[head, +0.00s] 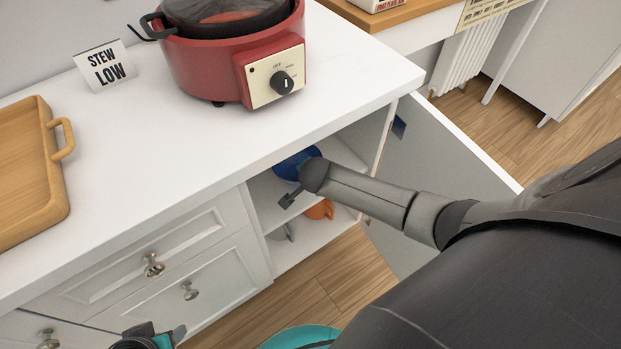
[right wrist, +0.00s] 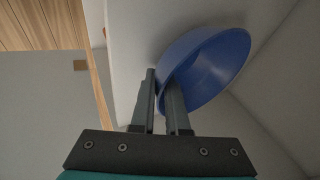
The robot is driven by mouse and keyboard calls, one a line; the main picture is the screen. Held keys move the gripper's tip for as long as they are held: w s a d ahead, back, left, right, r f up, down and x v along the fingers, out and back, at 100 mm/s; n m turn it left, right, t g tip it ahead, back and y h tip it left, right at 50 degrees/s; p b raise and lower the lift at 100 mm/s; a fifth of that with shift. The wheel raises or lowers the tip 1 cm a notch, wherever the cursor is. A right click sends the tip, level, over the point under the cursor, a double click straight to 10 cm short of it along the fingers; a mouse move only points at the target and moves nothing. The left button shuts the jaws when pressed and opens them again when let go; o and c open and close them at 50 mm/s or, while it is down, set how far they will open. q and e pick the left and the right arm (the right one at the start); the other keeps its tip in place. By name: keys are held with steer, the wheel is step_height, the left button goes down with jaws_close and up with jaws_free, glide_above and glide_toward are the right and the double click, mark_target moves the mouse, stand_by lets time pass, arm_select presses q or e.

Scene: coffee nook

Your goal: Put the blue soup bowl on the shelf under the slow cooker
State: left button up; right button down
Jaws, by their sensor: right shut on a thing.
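The blue soup bowl (head: 296,160) is inside the open cabinet under the counter, below the red slow cooker (head: 210,62). In the right wrist view the bowl (right wrist: 215,62) is tilted, with its rim between the fingers of my right gripper (right wrist: 162,88). That gripper is shut on the rim. In the head view my right wrist hides most of the gripper and part of the bowl. The upper shelf (head: 262,190) is just below the bowl; I cannot tell whether they touch. My left gripper (head: 160,338) is at the bottom edge, partly cut off, its jaws unclear.
The cabinet door (head: 425,150) stands open to the right of my right arm. An orange item (head: 320,209) and a grey item (head: 285,232) are on the lower level. A STEW LOW sign (head: 105,66) and a wooden tray (head: 50,205) stand on the counter.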

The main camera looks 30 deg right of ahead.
arm_select(q)
steer(key=shift+r, duration=0.3)
arm_select(e)
steer(key=shift+f, duration=0.1)
steer(key=c, duration=0.9)
jaws_free()
steer(key=shift+f, duration=0.1)
steer(key=shift+s+a+r, duration=0.1)
steer(key=shift+r, duration=0.1)
arm_select(q)
steer(key=s+a+f+g+p, duration=0.1)
steer(key=s+f+p, duration=0.1)
steer(key=f, duration=0.5)
steer(key=s+a+f+p, duration=0.1)
steer(key=s+f+p, duration=0.2)
steer(key=f+p, duration=0.2)
steer(key=shift+s+f+g, duration=0.25)
steer(key=shift+f+g, duration=0.15)
steer(key=shift+f, duration=0.65)
arm_select(e)
steer(key=shift+v, duration=5.8)
